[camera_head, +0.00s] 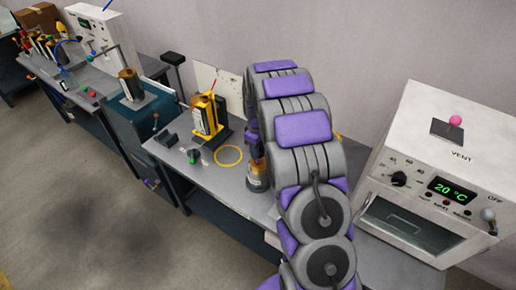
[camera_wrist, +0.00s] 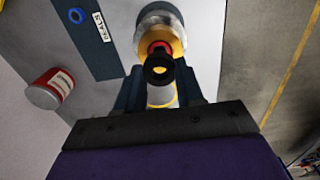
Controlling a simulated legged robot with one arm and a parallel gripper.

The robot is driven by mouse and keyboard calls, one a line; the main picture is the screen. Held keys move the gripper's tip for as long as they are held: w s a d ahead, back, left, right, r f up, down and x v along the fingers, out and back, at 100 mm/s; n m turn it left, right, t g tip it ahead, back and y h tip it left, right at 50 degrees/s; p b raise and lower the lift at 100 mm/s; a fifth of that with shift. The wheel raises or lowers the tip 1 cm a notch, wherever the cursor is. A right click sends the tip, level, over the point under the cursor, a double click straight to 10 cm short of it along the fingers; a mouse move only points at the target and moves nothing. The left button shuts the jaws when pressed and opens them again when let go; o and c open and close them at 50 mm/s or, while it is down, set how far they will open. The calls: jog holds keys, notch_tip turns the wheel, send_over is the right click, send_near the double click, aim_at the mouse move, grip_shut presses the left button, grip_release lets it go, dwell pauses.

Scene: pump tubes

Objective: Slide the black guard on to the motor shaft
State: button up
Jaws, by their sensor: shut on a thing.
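In the wrist view, the black guard (camera_wrist: 159,76) is a short dark ring with an open end, held at the tips of my gripper (camera_wrist: 160,84). The dark fingers stand on either side of it and are shut on it. Directly beyond the guard, in line with it, is a round motor-like body (camera_wrist: 162,22) with a yellow collar and a red ring. The shaft is hidden behind the guard, so I cannot tell whether the two touch. In the head view, my purple and grey arm hides most of the gripper. A dark cylinder with an orange band (camera_head: 258,180) stands below it.
A red can (camera_wrist: 52,87) and a dark strip labelled SEALS (camera_wrist: 92,32) lie beside the work in the wrist view. The head view shows a yellow-framed unit (camera_head: 207,116), a yellow ring marking (camera_head: 229,156) on the bench, and a white oven (camera_head: 440,170) at right.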

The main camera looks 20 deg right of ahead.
jog(key=shift+f, duration=1.25)
jog(key=o, duration=1.1)
jog(key=shift+r, duration=0.1)
notch_tip(320, 180, up, 17)
jog(key=p, duration=0.2)
jog(key=shift+a, duration=0.1)
dwell(0.8)
